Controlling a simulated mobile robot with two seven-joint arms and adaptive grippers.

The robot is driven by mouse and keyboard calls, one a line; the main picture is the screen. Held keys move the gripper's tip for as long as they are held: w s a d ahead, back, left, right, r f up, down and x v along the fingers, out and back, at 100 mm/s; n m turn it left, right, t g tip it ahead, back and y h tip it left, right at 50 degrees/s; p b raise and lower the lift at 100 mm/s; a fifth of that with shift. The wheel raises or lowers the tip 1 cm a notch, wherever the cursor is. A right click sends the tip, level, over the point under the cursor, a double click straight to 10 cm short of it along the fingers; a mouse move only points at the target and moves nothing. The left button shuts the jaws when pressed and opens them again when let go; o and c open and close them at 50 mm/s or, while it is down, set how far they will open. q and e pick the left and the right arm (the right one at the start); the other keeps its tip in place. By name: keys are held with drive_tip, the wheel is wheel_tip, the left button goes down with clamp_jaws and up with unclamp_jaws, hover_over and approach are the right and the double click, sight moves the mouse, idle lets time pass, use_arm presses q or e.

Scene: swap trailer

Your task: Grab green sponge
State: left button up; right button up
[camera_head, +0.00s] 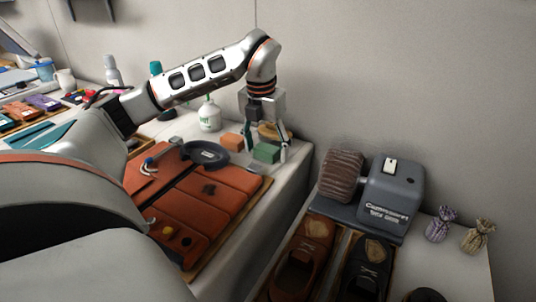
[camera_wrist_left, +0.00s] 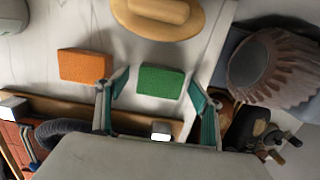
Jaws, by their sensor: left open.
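The green sponge (camera_head: 266,153) is a small block lying on the light work table near its right end. In the left wrist view the green sponge (camera_wrist_left: 161,82) lies flat, just ahead of the gap between the fingers. My left gripper (camera_head: 265,152) points down at the sponge, with its fingers to either side of it in the head view. In the wrist view the left gripper (camera_wrist_left: 159,103) is open and empty. I cannot tell whether the fingertips touch the table. My right gripper is not in view.
An orange sponge (camera_head: 232,142) lies left of the green one. A wooden-handled brush (camera_wrist_left: 158,15) lies behind. A grey polishing machine (camera_head: 390,195) and shoes (camera_head: 303,255) stand to the right.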

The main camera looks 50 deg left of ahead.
use_arm(q)
drive_tip(key=c, duration=1)
drive_tip(key=shift+r, duration=0.1)
